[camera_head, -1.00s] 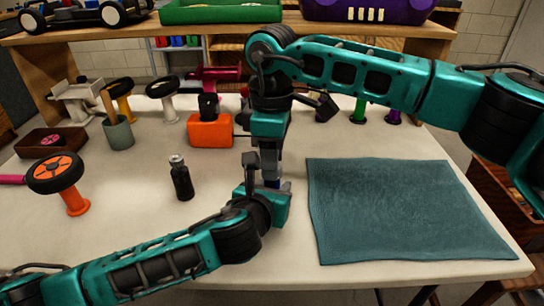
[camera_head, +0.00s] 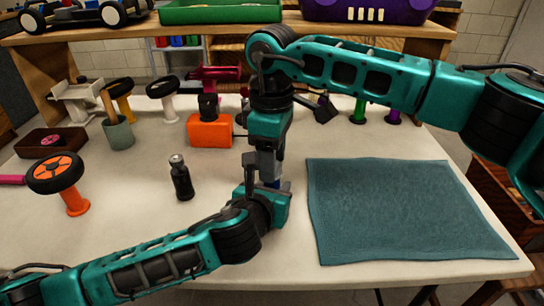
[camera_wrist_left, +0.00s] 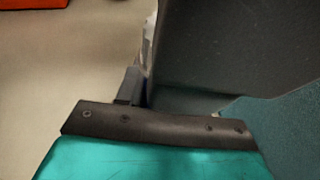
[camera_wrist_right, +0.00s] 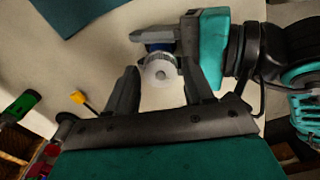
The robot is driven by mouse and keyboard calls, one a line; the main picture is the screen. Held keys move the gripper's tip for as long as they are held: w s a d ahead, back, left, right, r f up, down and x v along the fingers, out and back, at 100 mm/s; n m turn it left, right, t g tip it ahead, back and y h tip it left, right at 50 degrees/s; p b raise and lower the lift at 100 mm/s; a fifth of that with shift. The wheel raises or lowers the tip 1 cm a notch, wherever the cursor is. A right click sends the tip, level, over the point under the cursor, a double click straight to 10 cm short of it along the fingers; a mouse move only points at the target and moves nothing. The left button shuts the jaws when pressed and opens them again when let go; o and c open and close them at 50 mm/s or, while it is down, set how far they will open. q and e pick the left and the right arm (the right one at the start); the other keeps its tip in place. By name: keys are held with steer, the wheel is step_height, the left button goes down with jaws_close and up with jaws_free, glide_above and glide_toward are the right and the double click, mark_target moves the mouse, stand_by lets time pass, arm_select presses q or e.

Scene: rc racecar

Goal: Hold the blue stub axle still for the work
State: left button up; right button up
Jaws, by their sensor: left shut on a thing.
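The blue stub axle (camera_head: 272,184) stands above the table at the tip of my left gripper (camera_head: 268,190), which is shut on it. Much of it is hidden in the head view. In the right wrist view, its blue part (camera_wrist_right: 158,47) shows beside the left gripper's jaw, and a pale round ribbed end (camera_wrist_right: 160,72) with a central hole faces the camera. My right gripper (camera_wrist_right: 158,80) points down over it with its fingers apart, one on each side of the pale end. I cannot tell whether they touch it. The left wrist view is mostly blocked by dark gripper parts.
A black bottle (camera_head: 181,178) stands left of the grippers. A teal mat (camera_head: 400,210) lies to the right. An orange block (camera_head: 210,131), a grey-green cup (camera_head: 119,133) and an orange-hubbed wheel (camera_head: 57,173) stand at the left. The front table surface is mostly clear.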

steer(key=shift+o, duration=0.8)
steer(key=shift+s, duration=0.1)
step_height(320, 180, up, 8)
steer(key=shift+r, duration=0.1)
